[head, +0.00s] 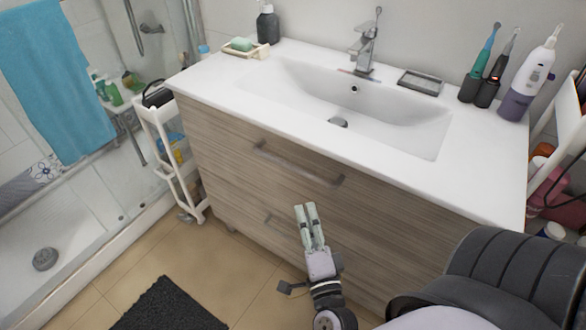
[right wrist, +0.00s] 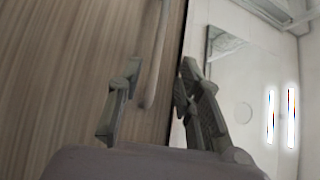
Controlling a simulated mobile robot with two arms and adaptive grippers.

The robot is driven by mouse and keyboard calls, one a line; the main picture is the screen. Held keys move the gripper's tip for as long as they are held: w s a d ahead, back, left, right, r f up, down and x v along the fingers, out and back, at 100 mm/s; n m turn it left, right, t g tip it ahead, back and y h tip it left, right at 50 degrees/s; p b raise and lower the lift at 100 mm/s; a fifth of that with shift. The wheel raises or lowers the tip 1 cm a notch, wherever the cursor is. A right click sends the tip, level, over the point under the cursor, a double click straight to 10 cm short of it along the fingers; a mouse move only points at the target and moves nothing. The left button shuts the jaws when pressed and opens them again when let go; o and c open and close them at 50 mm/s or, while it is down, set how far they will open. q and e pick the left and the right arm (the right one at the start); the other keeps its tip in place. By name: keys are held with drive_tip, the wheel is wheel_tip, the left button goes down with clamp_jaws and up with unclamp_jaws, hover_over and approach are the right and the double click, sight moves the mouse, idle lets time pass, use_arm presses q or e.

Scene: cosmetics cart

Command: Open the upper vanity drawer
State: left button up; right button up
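The vanity has a wood-grain front with two drawers. The upper drawer (head: 225,136) is closed, flush with the front, and its grey bar handle (head: 300,166) shows whole. The lower drawer's handle (head: 278,222) is partly hidden by my right gripper. My right gripper (head: 306,206) is in front of the vanity, below the upper handle and apart from it, fingers pointing up toward it. In the right wrist view its two fingers (right wrist: 158,90) are spread and empty. A bar handle (right wrist: 156,60) shows beyond them, between their tips. My left gripper is not in view.
The white sink top (head: 480,165) overhangs the drawers. Toothbrushes and a white-purple bottle (head: 530,75) stand at its right. A white cart (head: 168,150) stands left of the vanity. A dark mat (head: 168,305) lies on the floor.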

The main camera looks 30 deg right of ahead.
sight(293, 168)
drive_tip(key=x, duration=1.4)
drive_tip(key=shift+w+p, duration=0.35)
drive_tip(key=shift+w, duration=0.05)
drive_tip(key=shift+c, duration=0.4)
clamp_jaws()
